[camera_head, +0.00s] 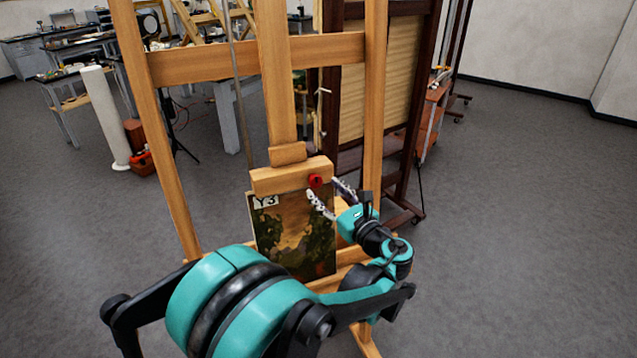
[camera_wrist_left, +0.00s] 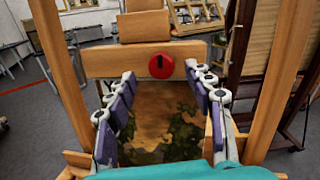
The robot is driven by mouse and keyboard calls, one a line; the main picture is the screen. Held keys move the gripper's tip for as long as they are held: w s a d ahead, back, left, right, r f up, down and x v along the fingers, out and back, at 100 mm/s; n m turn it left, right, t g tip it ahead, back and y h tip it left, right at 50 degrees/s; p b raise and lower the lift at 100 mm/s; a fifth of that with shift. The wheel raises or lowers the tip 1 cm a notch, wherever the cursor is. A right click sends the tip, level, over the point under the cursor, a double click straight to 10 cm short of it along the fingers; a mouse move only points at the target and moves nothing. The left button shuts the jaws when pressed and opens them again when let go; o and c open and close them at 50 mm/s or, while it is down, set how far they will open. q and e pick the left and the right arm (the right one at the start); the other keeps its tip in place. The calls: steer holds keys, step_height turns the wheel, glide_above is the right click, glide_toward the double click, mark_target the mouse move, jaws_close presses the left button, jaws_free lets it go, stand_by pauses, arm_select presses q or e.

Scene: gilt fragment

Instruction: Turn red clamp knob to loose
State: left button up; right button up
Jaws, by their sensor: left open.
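The red clamp knob (camera_head: 316,181) sits on the right part of the wooden clamp block (camera_head: 275,181) of an easel, above a dark painting (camera_head: 290,238) labelled Y3. In the left wrist view the knob (camera_wrist_left: 161,66) is a round red disc with a dark, roughly upright mark. My left gripper (camera_head: 332,192) is open, just right of and slightly below the knob. In the left wrist view its two fingers (camera_wrist_left: 163,80) stand wide apart, with the knob between and beyond their tips, not visibly touched. My right gripper is not in view.
The easel's upright posts (camera_head: 374,100) flank the work area. A dark-framed easel (camera_head: 408,110) with a canvas stands behind on the right. Workbenches (camera_head: 60,90) and a white roll (camera_head: 105,118) are at the back left. Grey floor is clear on the right.

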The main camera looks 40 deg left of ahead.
mark_target(318, 183)
arm_select(q)
steer(key=x, duration=0.3)
steer(key=shift+w+a+f, duration=0.1)
steer(key=shift+w+a, duration=0.2)
steer(key=shift+a, duration=0.2)
steer(key=c, duration=1.2)
